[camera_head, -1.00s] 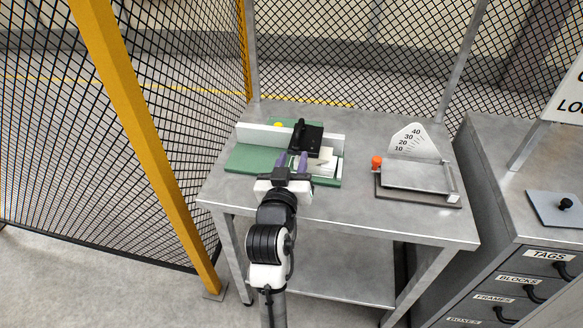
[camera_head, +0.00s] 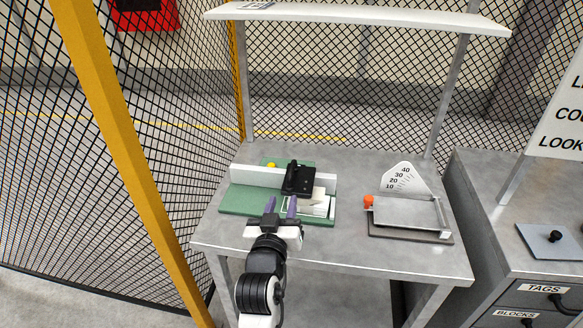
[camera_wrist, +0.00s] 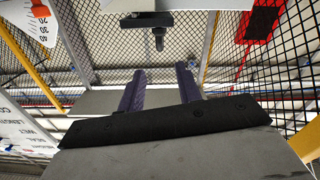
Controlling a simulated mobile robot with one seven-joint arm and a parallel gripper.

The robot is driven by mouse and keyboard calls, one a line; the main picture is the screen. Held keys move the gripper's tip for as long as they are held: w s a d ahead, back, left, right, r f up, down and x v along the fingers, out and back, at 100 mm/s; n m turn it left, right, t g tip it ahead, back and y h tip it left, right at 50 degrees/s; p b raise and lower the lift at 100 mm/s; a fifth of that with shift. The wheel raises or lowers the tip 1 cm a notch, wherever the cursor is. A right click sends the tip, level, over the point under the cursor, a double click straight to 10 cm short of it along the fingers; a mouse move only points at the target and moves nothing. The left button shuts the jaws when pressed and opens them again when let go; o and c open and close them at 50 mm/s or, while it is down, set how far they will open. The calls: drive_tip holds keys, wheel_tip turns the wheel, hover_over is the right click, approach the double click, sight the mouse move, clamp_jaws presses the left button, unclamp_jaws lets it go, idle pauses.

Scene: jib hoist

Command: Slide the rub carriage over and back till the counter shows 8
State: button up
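The rub carriage (camera_head: 298,180) is a black block with an upright black handle. It sits right of the middle of a green base (camera_head: 240,200), by a white rail (camera_head: 256,177). White card-like pieces (camera_head: 318,203) lie in front of it. My gripper (camera_head: 281,202) is in front of the carriage and slightly left of it, its two purple fingers pointing toward it. The fingers are apart with nothing between them. In the wrist view, my gripper (camera_wrist: 160,80) also shows open, with a black part bearing a knob (camera_wrist: 158,32) beyond the fingertips. I cannot make out a counter reading.
A tray-like device with an orange knob (camera_head: 368,201) and a numbered scale plate (camera_head: 402,178) stands at the right of the table (camera_head: 330,245). A white shelf (camera_head: 360,14) hangs above. A grey drawer cabinet stands right; mesh fence and a yellow post (camera_head: 100,120) stand left.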

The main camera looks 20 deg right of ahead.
sight(290, 173)
drive_tip(key=p+x, duration=0.3)
drive_tip(key=x, duration=1)
drive_tip(key=shift+w+d+p, duration=0.2)
drive_tip(key=shift+w+p, duration=0.05)
drive_tip(key=shift+p, duration=0.15)
clamp_jaws()
